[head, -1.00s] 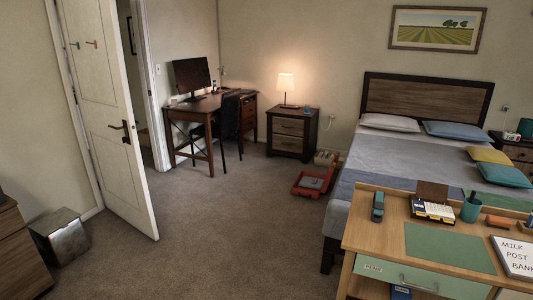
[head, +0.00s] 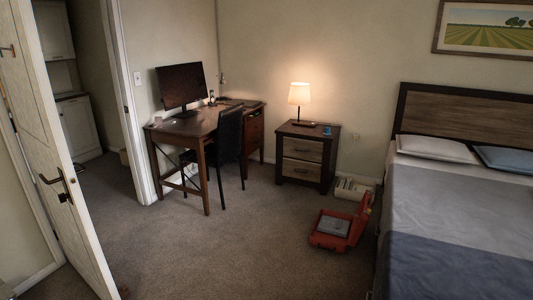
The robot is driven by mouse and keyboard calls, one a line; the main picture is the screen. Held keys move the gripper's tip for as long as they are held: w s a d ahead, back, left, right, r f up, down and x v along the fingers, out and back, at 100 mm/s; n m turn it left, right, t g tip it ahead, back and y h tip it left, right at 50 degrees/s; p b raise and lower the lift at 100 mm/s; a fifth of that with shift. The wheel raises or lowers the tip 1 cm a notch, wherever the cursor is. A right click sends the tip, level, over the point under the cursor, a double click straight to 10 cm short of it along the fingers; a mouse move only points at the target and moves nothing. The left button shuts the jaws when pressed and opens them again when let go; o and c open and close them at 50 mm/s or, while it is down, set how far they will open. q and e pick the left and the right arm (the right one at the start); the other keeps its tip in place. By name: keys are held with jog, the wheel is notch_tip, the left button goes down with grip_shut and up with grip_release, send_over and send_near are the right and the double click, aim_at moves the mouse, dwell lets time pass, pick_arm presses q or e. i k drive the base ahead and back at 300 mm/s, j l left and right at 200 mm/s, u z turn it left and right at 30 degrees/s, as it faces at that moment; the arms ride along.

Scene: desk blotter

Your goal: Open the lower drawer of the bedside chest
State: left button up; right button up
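The bedside chest (head: 306,157) stands against the back wall, left of the bed, in the head view. It has a dark frame and two lighter wood drawers with dark handles. The upper drawer (head: 303,149) and the lower drawer (head: 301,171) both look shut. A lit lamp (head: 299,95) and a small blue item (head: 327,130) stand on its top. Neither of my grippers shows in the head view. The chest is still some way off across the carpet.
An open red case (head: 335,228) lies on the floor in front of the chest, with a white box (head: 352,188) behind it. The bed (head: 455,220) fills the right. A desk (head: 190,128) and chair (head: 226,145) stand left. The open door (head: 60,170) is at far left.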

aim_at(311, 171)
jog(key=i, duration=5.15)
